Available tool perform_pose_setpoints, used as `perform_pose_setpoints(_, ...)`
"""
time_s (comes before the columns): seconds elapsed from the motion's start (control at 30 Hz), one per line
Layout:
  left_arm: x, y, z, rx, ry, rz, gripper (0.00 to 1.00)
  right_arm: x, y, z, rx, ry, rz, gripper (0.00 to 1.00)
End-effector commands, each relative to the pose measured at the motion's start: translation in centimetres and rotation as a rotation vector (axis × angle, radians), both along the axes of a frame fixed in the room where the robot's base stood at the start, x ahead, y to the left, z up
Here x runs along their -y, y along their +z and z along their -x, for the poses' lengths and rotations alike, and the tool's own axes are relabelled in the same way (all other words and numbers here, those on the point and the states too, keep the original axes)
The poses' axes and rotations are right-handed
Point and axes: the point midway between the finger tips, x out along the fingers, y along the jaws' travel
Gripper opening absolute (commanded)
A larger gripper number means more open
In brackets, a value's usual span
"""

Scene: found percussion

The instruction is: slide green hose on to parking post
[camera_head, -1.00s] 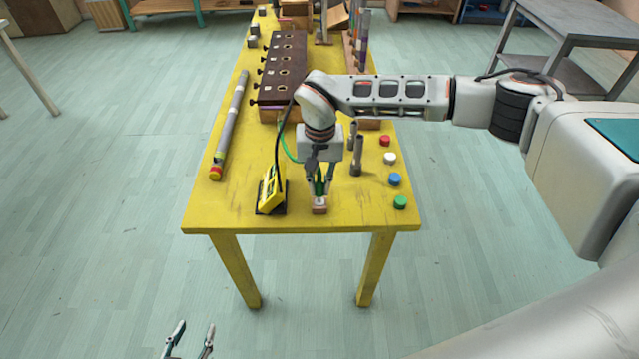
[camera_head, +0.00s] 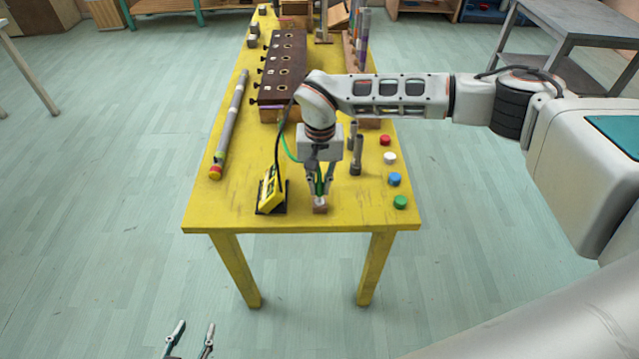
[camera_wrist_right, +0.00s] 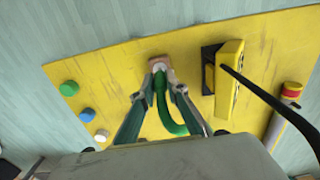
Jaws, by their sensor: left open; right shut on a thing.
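The green hose (camera_wrist_right: 164,108) runs between the fingers of my right gripper (camera_wrist_right: 158,92) in the right wrist view. My right gripper (camera_head: 320,193) is shut on the hose near its end, low over the front of the yellow table. The parking post (camera_wrist_right: 157,66) is a pale stub on a small brown block (camera_head: 320,209). The hose end meets or overlaps the post's top; the wrist view does not show clearly how far it is on. More hose (camera_head: 287,146) loops behind the gripper. My left gripper (camera_head: 190,338) is open and empty, below the table's front edge.
A yellow device (camera_head: 271,190) with a black cable stands left of the block. Two grey metal tubes (camera_head: 356,158) stand to the right. Red, white, blue and green caps (camera_head: 400,202) line the right edge. A long grey tube (camera_head: 230,125) lies along the left edge.

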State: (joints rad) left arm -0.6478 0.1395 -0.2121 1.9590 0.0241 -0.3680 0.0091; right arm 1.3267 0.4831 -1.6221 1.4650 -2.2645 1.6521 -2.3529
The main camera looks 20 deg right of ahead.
Motion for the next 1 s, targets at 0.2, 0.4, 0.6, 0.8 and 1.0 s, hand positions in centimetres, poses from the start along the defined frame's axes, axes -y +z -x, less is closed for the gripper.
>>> perform_pose_setpoints(0.2, 0.01, 0.33, -0.04, 0.002, 0.000, 0.001, 0.40, -0.04, 0.05, 0.02, 0.000, 0.000, -0.001, 0.00)
perform_pose_setpoints(0.4, 0.02, 0.43, -0.10, 0.004, 0.000, 0.001, 0.40, -0.03, 0.01, 0.02, 0.000, 0.000, 0.000, 0.00)
perform_pose_setpoints(0.6, 0.03, 0.45, -0.09, 0.004, 0.000, 0.001, 0.40, -0.03, 0.02, 0.02, 0.000, 0.000, 0.000, 0.00)
perform_pose_setpoints(0.8, 0.04, 0.66, -0.09, 0.004, 0.000, 0.001, 0.40, 0.02, 0.07, -0.03, 0.001, 0.000, 0.001, 0.00)
perform_pose_setpoints(1.0, 0.04, 0.60, -0.07, 0.004, 0.000, 0.001, 0.40, 0.00, 0.01, 0.00, 0.000, 0.000, 0.000, 0.00)
